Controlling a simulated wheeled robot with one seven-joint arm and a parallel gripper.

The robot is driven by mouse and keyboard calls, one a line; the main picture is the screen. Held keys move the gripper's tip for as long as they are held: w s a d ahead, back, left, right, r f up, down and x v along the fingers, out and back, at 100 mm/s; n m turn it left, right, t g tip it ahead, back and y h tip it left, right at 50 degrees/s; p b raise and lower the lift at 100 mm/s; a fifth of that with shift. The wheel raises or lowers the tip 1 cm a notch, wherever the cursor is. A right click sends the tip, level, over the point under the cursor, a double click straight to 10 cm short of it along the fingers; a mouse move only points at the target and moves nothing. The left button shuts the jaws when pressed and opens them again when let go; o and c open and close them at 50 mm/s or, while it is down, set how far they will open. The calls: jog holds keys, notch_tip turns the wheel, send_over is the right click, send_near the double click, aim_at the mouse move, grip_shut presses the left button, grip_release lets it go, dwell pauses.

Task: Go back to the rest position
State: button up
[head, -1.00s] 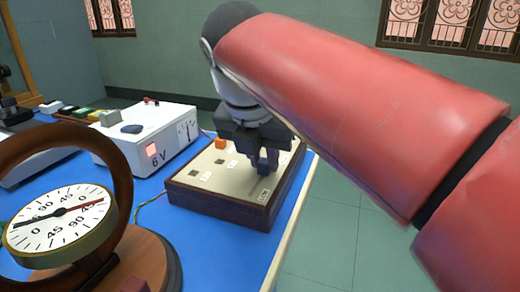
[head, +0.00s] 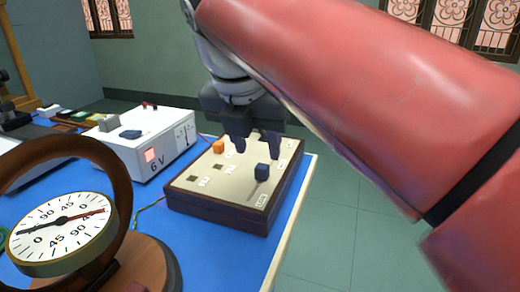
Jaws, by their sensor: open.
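My gripper (head: 257,148) is open and empty. Its two fingers point down over the back part of a wooden-sided control box (head: 213,209) with a cream top. A dark blue slider knob (head: 262,171) stands on the box, just in front of the fingers and apart from them. An orange knob (head: 218,147) sits at the box's back left. My red-sleeved arm comes in from the right and hides part of the room behind it.
A white power supply (head: 150,140) marked 6 V stands left of the box. A round dial instrument (head: 62,229) with a brown ring fills the front left. The blue table's edge (head: 297,222) runs right of the box, with open floor (head: 345,250) beyond.

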jog(key=v, duration=0.2)
jog(key=shift+s+r, duration=0.1)
jog(key=shift+r, duration=0.2)
jog(key=d+f+m, duration=0.2)
jog(key=m, duration=0.1)
jog(key=d+f+m, duration=0.2)
jog(key=m, duration=0.1)
jog(key=s+d+f+m, duration=0.1)
jog(key=d+f+m, duration=0.1)
jog(key=m, duration=0.1)
jog(key=shift+s, duration=0.1)
jog(key=s+d+f+m, duration=0.3)
jog(key=d+f+m, duration=0.2)
jog(key=f+m, duration=0.4)
jog(key=s+d+f+m+t+y, duration=0.1)
jog(key=s+d+f+m, duration=0.3)
jog(key=f+m, duration=0.5)
jog(key=d+m, duration=0.2)
jog(key=m, duration=0.3)
jog(key=shift+s+y, duration=0.25)
jog(key=shift+y, duration=0.05)
